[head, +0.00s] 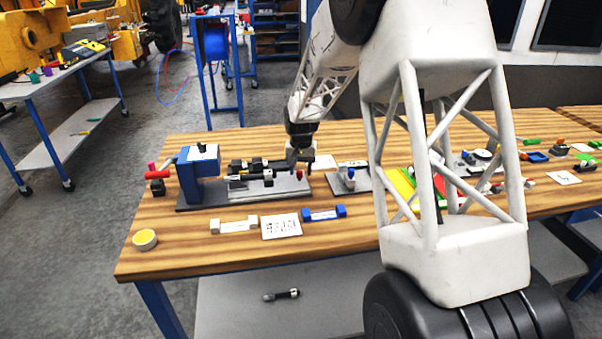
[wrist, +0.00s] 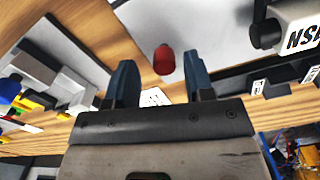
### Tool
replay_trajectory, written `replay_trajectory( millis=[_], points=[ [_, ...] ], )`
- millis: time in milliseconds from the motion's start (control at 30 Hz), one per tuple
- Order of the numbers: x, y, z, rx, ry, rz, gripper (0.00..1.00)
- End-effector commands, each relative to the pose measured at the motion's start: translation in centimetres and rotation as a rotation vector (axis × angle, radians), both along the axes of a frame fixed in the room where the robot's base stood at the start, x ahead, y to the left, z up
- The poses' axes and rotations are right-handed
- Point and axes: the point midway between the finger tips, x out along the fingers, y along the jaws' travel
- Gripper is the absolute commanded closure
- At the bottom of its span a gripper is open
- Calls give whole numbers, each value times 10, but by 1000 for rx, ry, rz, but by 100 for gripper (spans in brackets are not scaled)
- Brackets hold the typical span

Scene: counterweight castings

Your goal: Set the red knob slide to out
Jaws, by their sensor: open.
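The red knob (wrist: 164,60) shows in the wrist view just beyond the gap between my fingers, apart from both. In the head view the red knob (head: 299,175) is a small spot at the right end of the slide fixture (head: 262,168), just below my gripper. My gripper (head: 300,157) is low over that right end. In the wrist view my gripper (wrist: 158,88) is open, with two dark blue fingers and nothing between them. The fixture has dark rails on a grey plate with a blue block (head: 198,165) at its left. The slide's position cannot be read clearly.
A white printed card (head: 281,227) lies in front of the fixture, between a white-ended bar (head: 234,225) and a blue-ended bar (head: 324,214). A yellow-topped round tin (head: 145,240) sits at the table's front left. A small grey stand (head: 350,178) is close to the right of my gripper.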

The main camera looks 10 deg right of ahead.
Motion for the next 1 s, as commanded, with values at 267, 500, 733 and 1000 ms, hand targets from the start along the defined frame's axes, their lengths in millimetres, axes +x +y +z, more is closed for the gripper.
replay_trajectory(
  millis=[267, 500, 733, 1000],
  points=[
    [0, -1, 36, 0, -3, 0, 52],
    [0, -1, 57, 0, -1, -1, 52],
    [0, -1, 61, 0, 0, -1, 52],
    [-1, -1, 61, 0, -1, 0, 52]
  ],
)
